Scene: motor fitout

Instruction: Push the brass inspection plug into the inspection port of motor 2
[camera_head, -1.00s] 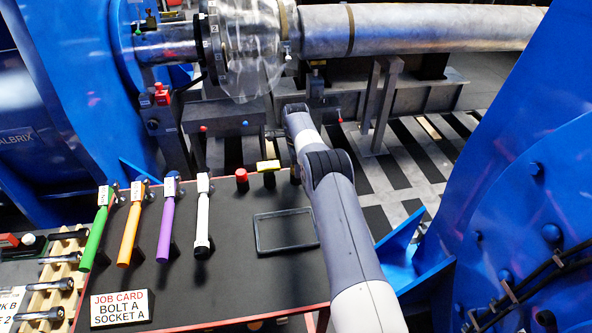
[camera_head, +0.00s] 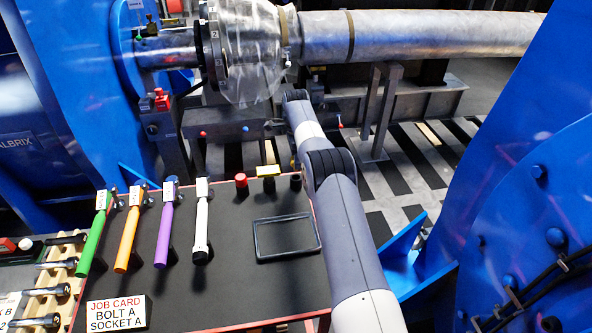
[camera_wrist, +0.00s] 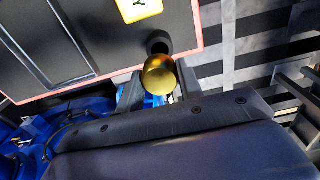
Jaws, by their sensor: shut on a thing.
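The brass plug (camera_wrist: 158,76) shows in the wrist view as a rounded gold end between the two dark fingers of my gripper (camera_wrist: 158,88). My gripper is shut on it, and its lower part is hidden. In the head view my arm reaches past the tray board, and the plug and fingers are not discernible there. Blue motor housings stand at the left (camera_head: 50,110) and right (camera_head: 540,200). I cannot tell which is motor 2, and I cannot make out an inspection port.
A clear guard (camera_head: 245,60) and pipe (camera_head: 420,35) lie beyond. Striped floor shows right of the board.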

